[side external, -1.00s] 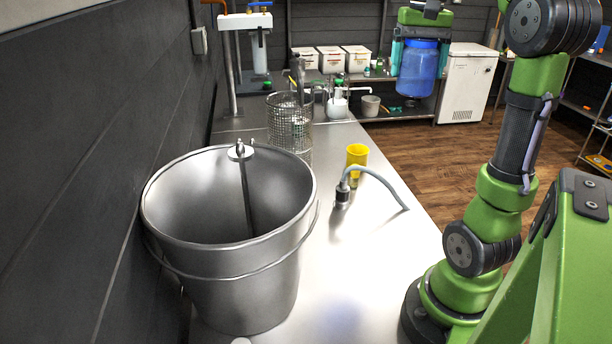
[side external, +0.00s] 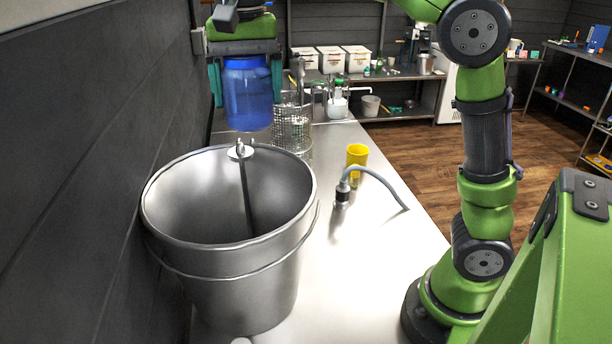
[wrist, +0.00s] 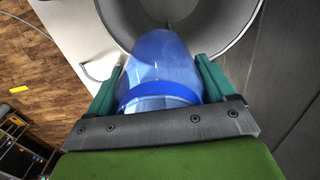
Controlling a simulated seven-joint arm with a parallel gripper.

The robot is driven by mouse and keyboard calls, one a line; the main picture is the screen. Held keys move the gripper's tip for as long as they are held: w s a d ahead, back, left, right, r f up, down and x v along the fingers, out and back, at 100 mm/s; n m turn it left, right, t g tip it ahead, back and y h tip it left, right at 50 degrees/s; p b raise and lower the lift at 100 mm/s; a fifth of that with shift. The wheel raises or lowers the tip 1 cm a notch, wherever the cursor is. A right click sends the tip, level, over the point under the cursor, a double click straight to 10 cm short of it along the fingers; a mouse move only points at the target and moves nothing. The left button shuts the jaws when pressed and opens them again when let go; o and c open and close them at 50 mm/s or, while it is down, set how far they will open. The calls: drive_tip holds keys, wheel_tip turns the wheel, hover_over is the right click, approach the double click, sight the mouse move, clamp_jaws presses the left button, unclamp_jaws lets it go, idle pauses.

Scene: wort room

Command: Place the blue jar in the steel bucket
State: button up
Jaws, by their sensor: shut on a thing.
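The blue jar (side external: 247,98) is see-through with a blue lid and hangs upright in my gripper (side external: 246,82). The two teal fingers are shut on its sides near the lid. The steel bucket (side external: 228,286) stands on the near part of the steel bench, with a rod-like tool inside it. In the side external view the jar shows above the bucket's far rim, apart from it. In the wrist view the jar (wrist: 163,70) fills the space between the fingers, and the open bucket (wrist: 235,50) lies beyond it, partly hidden by the jar.
A wire mesh basket (side external: 291,130) stands behind the bucket. A yellow cup (side external: 357,158) and a grey hose (side external: 375,178) are on the bench (side external: 345,262) to the right. A dark wall (side external: 80,190) runs close along the left.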

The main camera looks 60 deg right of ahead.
drive_tip(key=a+f, duration=0.4)
drive_tip(key=a, duration=0.1)
drive_tip(key=shift+s+a+f, duration=0.15)
drive_tip(key=shift+s+a, duration=0.1)
drive_tip(key=shift+s, duration=0.1)
wheel_tip(320, 180, down, 29)
drive_tip(key=shift+r, duration=0.1)
drive_tip(key=o, duration=1)
wheel_tip(320, 180, up, 12)
